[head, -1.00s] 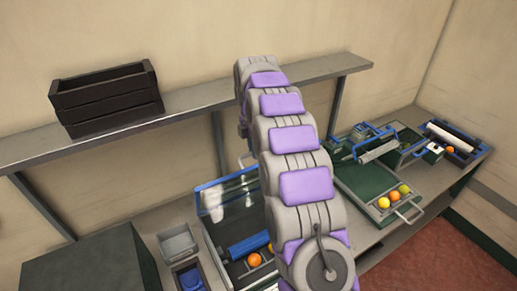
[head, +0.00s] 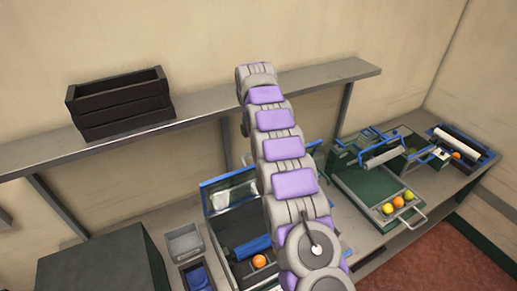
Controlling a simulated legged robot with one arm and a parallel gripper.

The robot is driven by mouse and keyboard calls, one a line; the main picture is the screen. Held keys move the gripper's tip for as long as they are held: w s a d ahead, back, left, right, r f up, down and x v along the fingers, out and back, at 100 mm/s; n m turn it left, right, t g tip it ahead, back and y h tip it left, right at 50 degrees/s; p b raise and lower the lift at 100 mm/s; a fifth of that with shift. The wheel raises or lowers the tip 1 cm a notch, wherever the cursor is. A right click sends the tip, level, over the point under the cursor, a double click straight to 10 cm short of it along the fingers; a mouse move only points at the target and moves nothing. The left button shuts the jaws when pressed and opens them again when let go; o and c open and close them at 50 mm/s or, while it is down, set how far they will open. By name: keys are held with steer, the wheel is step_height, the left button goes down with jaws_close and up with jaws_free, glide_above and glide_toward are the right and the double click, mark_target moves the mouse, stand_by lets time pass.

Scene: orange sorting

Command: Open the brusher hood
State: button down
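The brusher is a dark box with a blue roller (head: 252,247) and an orange (head: 259,261) inside, left of my arm in the head view. A clear, blue-edged panel, which looks like its hood (head: 228,178), stands raised at the back of the box. My arm covers the right part of the box and panel, so how far the hood is open cannot be told exactly. My arm rises through the middle of the view and bends down behind itself at the top. My gripper is hidden behind it, so its contact with the hood does not show.
A shelf (head: 205,112) with a black crate (head: 122,105) runs above the bench. A green machine with a fruit tray (head: 412,214) stands at right. A grey bin (head: 184,243) and a dark green box (head: 105,262) stand at left.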

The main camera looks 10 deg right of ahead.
steer(key=shift+f, duration=0.25)
steer(key=c, duration=1.5)
jaws_free()
steer(key=shift+o, duration=0.7)
steer(key=shift+w+a+f, duration=0.1)
steer(key=shift+w, duration=0.15)
steer(key=shift+o, duration=1.2)
steer(key=shift+s+r, duration=0.1)
steer(key=shift+r, duration=0.15)
